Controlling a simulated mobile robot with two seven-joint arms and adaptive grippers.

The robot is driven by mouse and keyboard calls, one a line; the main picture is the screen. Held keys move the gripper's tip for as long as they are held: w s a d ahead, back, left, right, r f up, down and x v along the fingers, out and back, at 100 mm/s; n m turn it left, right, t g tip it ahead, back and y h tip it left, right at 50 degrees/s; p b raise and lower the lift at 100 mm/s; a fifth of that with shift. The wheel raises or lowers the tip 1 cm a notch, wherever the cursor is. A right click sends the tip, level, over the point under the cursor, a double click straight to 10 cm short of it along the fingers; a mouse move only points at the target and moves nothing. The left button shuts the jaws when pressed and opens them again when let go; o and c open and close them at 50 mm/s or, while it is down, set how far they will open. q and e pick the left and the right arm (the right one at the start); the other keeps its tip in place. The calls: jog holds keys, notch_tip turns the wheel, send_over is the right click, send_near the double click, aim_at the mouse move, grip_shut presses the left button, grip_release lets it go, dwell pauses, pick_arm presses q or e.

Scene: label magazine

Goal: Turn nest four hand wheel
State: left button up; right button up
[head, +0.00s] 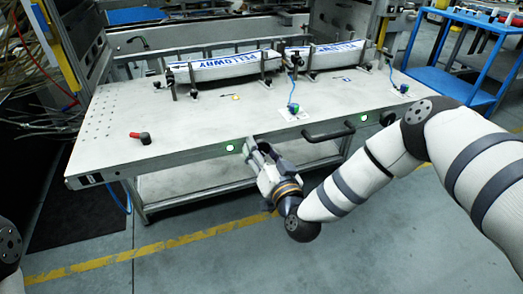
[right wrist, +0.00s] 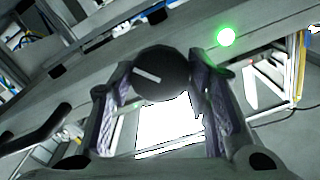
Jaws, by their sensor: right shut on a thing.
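A black round hand wheel (right wrist: 161,72) with a white index mark shows in the right wrist view, at the table's front edge. The mark slants down to the right. My right gripper (right wrist: 163,90) has a finger on each side of the wheel and is shut on it. In the head view my right gripper (head: 258,153) is at the front edge, beside a lit green lamp (head: 230,148), and hides the wheel there. No nest number is readable. My left gripper is out of view.
The grey table (head: 190,125) carries two long white packs (head: 225,66) in clamps at the back. A black bar handle (head: 330,131) juts from the front edge, right of my gripper. A red-and-black lever (head: 140,137) lies left. A blue cart (head: 460,70) stands right.

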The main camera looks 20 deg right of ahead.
dwell(0.3)
jog(key=o, duration=1.2)
jog(key=shift+c, duration=0.2)
jog(key=shift+s, duration=0.1)
jog(key=s, duration=1.2)
jog(key=shift+d, duration=0.3)
jog(key=shift+f, duration=0.1)
